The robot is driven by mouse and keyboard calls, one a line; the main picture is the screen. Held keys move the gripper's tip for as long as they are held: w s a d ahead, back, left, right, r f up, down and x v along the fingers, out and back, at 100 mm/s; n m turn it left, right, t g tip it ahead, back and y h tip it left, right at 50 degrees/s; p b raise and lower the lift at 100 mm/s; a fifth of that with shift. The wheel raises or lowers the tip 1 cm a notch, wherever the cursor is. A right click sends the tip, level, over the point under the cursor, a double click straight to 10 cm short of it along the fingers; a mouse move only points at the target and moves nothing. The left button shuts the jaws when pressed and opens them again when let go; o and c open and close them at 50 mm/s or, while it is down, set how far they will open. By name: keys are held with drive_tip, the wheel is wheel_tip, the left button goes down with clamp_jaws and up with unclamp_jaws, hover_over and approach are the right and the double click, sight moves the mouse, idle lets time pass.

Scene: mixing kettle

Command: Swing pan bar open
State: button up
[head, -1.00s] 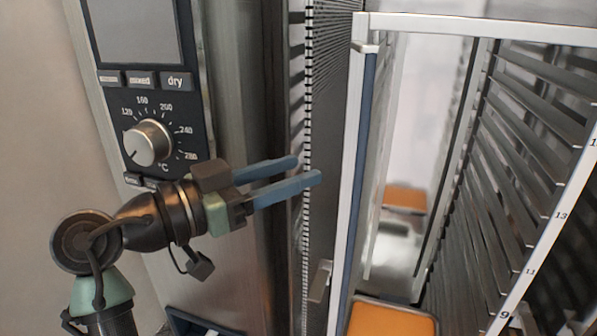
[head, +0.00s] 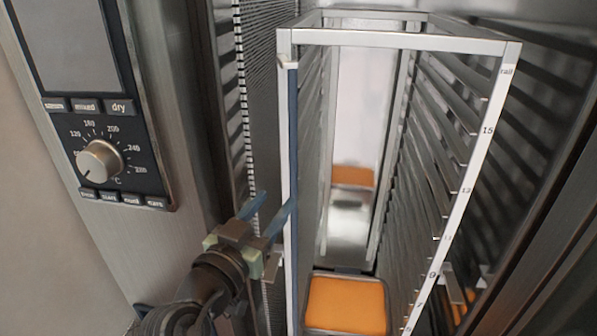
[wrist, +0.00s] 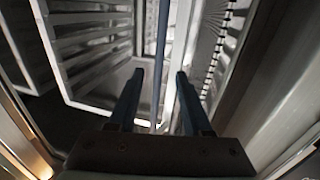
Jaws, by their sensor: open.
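The pan bar (head: 293,130) is a long dark blue upright bar along the left front post of the rack (head: 400,40). A pale catch sits at its top end. My gripper (head: 275,199) is open, with its blue fingers pointing up and right at the lower part of the bar. In the wrist view the bar (wrist: 162,45) runs upright between the two fingertips of my gripper (wrist: 160,73), with a gap on both sides. I cannot tell whether it lies between the fingers or just beyond them.
The oven control panel (head: 95,150) with a dial stands at the left. A ribbed metal wall (head: 262,90) is close to the left of the rack. An orange-filled tray (head: 345,304) sits low in the rack, and another orange patch (head: 352,176) shows farther back.

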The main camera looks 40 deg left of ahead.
sight(292, 180)
drive_tip(key=p+x, duration=0.2)
drive_tip(key=x, duration=0.7)
clamp_jaws()
